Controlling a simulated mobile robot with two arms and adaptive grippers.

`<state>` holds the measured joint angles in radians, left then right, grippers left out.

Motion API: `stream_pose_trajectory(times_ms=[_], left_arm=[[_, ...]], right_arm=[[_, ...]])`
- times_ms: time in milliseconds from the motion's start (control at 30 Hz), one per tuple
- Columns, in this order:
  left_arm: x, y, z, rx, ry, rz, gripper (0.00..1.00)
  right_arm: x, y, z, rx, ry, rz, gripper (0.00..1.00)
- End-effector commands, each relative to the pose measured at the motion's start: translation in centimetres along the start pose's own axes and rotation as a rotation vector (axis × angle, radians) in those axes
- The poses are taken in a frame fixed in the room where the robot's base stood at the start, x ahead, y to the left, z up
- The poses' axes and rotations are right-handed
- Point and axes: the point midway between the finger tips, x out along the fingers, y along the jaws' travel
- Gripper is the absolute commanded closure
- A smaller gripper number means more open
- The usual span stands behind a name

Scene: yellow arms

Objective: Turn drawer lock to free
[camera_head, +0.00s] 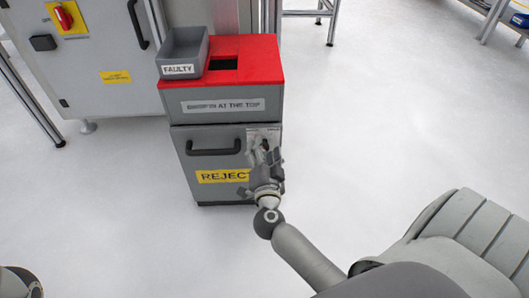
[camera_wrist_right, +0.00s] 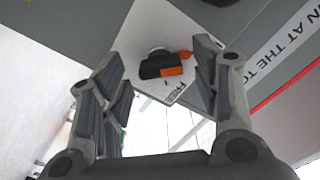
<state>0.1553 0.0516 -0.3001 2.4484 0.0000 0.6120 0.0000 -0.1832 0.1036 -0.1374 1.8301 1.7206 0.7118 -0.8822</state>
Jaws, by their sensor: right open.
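The drawer lock (camera_wrist_right: 160,66) is a dark knob with an orange pointer end on a light plate. In the right wrist view it lies between and beyond my fingers, apart from them. The plate (camera_wrist_right: 150,30) bears the word FREE near one corner; the orange end points away from that word. In the head view the plate (camera_head: 262,133) is at the drawer front's upper right, and my gripper mostly hides the knob. My right gripper (camera_head: 264,160) is open and empty in front of it; its fingers also show in the wrist view (camera_wrist_right: 160,85). My left gripper is out of view.
The grey drawer (camera_head: 225,165) has a dark handle (camera_head: 213,148) and a yellow REJECT label. Above it is a red-topped cabinet (camera_head: 262,55) with a grey FAULTY bin (camera_head: 184,55). A larger machine stands at left. The floor to the right is clear.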

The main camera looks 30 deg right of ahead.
Motion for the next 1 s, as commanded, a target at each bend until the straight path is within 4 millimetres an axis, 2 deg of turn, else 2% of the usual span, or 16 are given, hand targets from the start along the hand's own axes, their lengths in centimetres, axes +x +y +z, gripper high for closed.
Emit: stream_pose_trajectory(times_ms=[333, 700, 1000], left_arm=[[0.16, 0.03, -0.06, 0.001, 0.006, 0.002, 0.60], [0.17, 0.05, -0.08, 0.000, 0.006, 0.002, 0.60], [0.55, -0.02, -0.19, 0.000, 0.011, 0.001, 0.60]], right_arm=[[0.46, -0.01, -0.04, -0.001, 0.000, 0.000, 0.43], [0.43, -0.01, -0.03, -0.001, 0.000, 0.000, 0.89], [0.41, -0.07, -0.12, 0.042, 0.000, 0.001, 0.88]])
